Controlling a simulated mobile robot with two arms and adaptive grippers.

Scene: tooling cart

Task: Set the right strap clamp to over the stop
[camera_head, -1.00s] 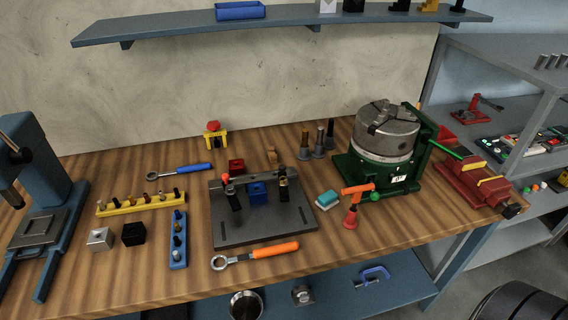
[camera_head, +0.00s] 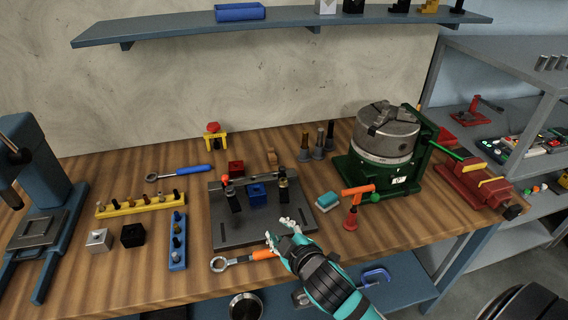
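The dark grey fixture plate (camera_head: 245,233) lies on the wooden bench. The right strap clamp (camera_head: 285,192), dark with a pale brass-coloured top, stands at the plate's right rear. The left strap clamp (camera_head: 233,201), dark with a red knob, stands at its left. A blue block (camera_head: 256,191) sits between them. I cannot make out the stop. My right gripper (camera_head: 280,230) comes in from the lower right, fingers apart and empty, over the plate's front right edge. It appears apart from the right clamp and partly hides the orange-handled wrench (camera_head: 262,254). My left gripper is out of view.
A turquoise-topped block (camera_head: 327,200), an orange-red tool (camera_head: 354,204) and a green-based rotary chuck (camera_head: 387,136) stand right of the plate. Dark posts (camera_head: 319,144) stand behind it. A blue rack (camera_head: 177,243) is at its left. Bare wood lies at the right front.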

